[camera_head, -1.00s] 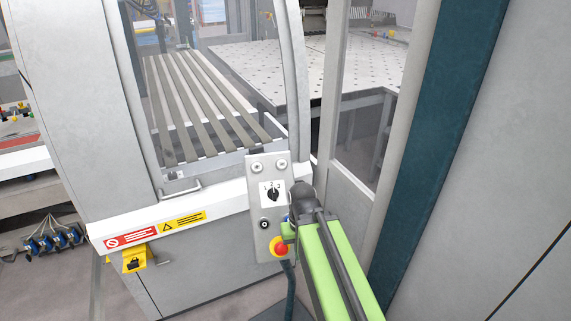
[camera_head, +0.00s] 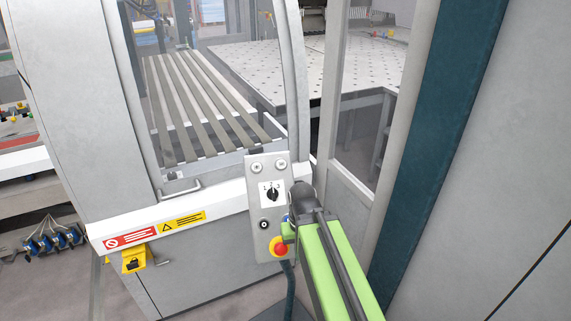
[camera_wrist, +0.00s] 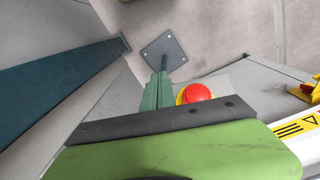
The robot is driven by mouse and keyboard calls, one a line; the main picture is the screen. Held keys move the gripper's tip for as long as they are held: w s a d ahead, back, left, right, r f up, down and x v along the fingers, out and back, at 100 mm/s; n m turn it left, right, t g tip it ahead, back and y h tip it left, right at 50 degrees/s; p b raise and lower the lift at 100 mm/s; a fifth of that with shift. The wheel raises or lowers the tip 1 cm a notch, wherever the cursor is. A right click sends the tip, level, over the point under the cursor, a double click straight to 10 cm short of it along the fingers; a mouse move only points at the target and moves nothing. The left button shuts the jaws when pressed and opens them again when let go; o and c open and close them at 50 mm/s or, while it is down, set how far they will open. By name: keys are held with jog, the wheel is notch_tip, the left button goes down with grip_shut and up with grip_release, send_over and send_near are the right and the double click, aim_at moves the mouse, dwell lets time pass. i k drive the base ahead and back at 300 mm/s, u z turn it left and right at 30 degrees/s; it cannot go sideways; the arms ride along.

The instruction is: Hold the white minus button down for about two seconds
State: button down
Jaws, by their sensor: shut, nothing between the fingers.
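The control panel (camera_head: 259,222) is a narrow grey plate at the corner of the machine. Two round white buttons sit at its top, a left one (camera_head: 257,168) and a right one (camera_head: 281,165); their symbols are too small to tell which is minus. Below are a black rotary switch (camera_head: 272,194), a black round button (camera_head: 264,224) and a red emergency stop (camera_head: 280,249), also seen in the wrist view (camera_wrist: 198,93). My gripper (camera_head: 289,230) is shut and empty at the panel's lower right, below the white buttons.
A white rail (camera_head: 130,226) with warning labels runs left of the panel, with a yellow box (camera_head: 135,262) beneath it. A glazed door frame (camera_head: 347,190) and dark teal post (camera_head: 418,140) stand right. The panel's stand (camera_wrist: 157,92) reaches a floor plate (camera_wrist: 164,50).

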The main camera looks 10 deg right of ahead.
aim_at(281, 164)
jog(key=z, duration=0.05)
jog(key=k, duration=0.5)
jog(key=u, duration=2.45)
jog(key=i, duration=0.25)
jog(key=z, duration=0.6)
jog(key=k, duration=0.95)
jog(key=z, duration=0.2)
jog(key=i, duration=0.95)
jog(key=u, duration=0.1)
